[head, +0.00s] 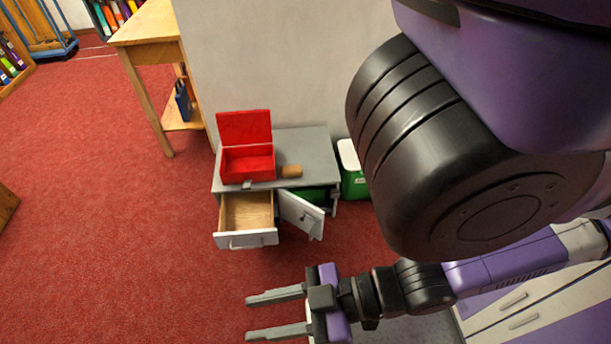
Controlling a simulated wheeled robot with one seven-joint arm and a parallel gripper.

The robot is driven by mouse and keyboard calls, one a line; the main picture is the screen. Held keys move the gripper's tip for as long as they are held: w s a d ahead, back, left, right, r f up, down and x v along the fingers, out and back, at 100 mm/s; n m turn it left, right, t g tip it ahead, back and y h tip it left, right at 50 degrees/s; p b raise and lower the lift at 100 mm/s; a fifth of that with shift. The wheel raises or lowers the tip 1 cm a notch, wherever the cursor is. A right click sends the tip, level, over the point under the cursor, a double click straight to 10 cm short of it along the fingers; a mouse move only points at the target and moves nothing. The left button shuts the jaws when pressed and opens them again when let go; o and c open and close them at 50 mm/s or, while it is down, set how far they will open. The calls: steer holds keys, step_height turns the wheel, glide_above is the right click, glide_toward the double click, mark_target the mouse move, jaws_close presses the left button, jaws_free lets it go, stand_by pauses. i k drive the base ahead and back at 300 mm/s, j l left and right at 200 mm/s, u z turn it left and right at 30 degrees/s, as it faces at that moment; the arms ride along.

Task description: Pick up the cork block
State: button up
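A small tan block (291,171), which looks like the cork block, lies on the grey top of a low cabinet (308,146). It is just right of an open red box (247,162). My gripper (278,313) is in the lower middle of the head view, in front of the cabinet and apart from it. Its two grey fingers point left and are spread wide with nothing between them. The block is clear of my gripper.
The cabinet's wooden drawer (246,213) is pulled out and empty where visible. Its grey door (301,214) stands open beside the drawer. A green and white bin (352,170) stands right of the cabinet. A wooden table (148,32) is at upper left. Red carpet (90,200) at left is clear.

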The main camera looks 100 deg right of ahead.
mark_target(291, 171)
steer(key=k+j+z, duration=0.1)
steer(key=z, duration=0.25)
steer(key=k+z, duration=0.2)
steer(key=z, duration=0.2)
steer(key=k+z, duration=0.1)
steer(key=z, duration=1.15)
steer(key=i+l+u, duration=0.35)
steer(key=i, duration=0.15)
steer(key=i+l+u, duration=0.35)
steer(key=i+j, duration=0.05)
steer(key=i, duration=0.05)
